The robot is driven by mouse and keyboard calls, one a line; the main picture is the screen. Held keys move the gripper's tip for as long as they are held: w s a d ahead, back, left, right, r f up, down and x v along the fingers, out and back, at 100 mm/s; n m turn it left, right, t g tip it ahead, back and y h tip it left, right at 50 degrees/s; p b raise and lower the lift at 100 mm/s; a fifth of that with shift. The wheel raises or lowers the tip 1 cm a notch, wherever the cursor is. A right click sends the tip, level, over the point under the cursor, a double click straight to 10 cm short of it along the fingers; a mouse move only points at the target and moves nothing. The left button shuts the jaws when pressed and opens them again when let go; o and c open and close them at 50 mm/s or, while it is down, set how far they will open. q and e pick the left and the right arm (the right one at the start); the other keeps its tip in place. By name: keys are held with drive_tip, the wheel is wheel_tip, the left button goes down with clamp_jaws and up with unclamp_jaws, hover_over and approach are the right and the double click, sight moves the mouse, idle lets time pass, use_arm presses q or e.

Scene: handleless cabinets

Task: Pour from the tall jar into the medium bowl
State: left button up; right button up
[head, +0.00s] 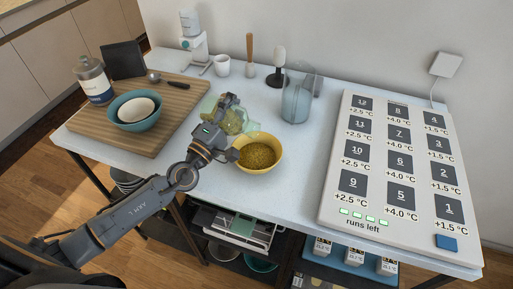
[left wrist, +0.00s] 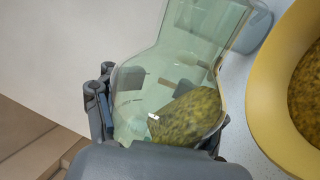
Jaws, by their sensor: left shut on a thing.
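My left gripper (head: 229,108) is shut on a clear green-tinted jar (left wrist: 140,85), just behind and left of the yellow bowl. In the head view the jar (head: 240,127) is partly hidden by the gripper. Yellow-green grains (left wrist: 188,115) lie in the jar, gathered on the side toward the bowl. The yellow bowl (head: 276,143) stands on the counter and holds similar grains (head: 257,156); its rim also shows in the left wrist view (left wrist: 262,110). In that view the jar and bowl rim appear close but apart. My right gripper is not in view.
A clear pitcher (head: 297,100) stands behind the bowl. A wooden board (head: 178,105) at left carries a teal bowl (head: 119,121) with a white bowl (head: 135,110) inside, and a bottle (head: 94,82). A large panel (head: 410,202) of numbered squares covers the right. Counter right of the yellow bowl is clear.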

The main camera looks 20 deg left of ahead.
use_arm(q)
drive_tip(key=shift+w+a+r, duration=0.1)
drive_tip(key=shift+w, duration=0.1)
drive_tip(key=shift+s+r+m, duration=0.1)
drive_tip(key=shift+s+m, duration=0.1)
drive_tip(key=shift+m, duration=0.1)
drive_tip(key=shift+w, duration=0.15)
drive_tip(key=shift+r, duration=0.15)
drive_tip(key=shift+m+p, duration=0.3)
drive_tip(key=shift+p, duration=0.05)
drive_tip(key=shift+d+r, duration=0.15)
drive_tip(key=shift+d, duration=0.05)
idle(0.5)
drive_tip(key=shift+r+m+h, duration=0.1)
drive_tip(key=shift+m+h, duration=0.2)
drive_tip(key=shift+m, duration=0.1)
drive_tip(key=shift+s+d+r+m+g+h+p, duration=0.2)
drive_tip(key=shift+d+r+m+h+p, duration=0.15)
drive_tip(key=shift+m+p, duration=0.4)
drive_tip(key=shift+s+d+r+m+g+h+p, duration=0.2)
drive_tip(key=shift+r+m+p, duration=0.3)
drive_tip(key=shift+m, duration=0.35)
idle(2.5)
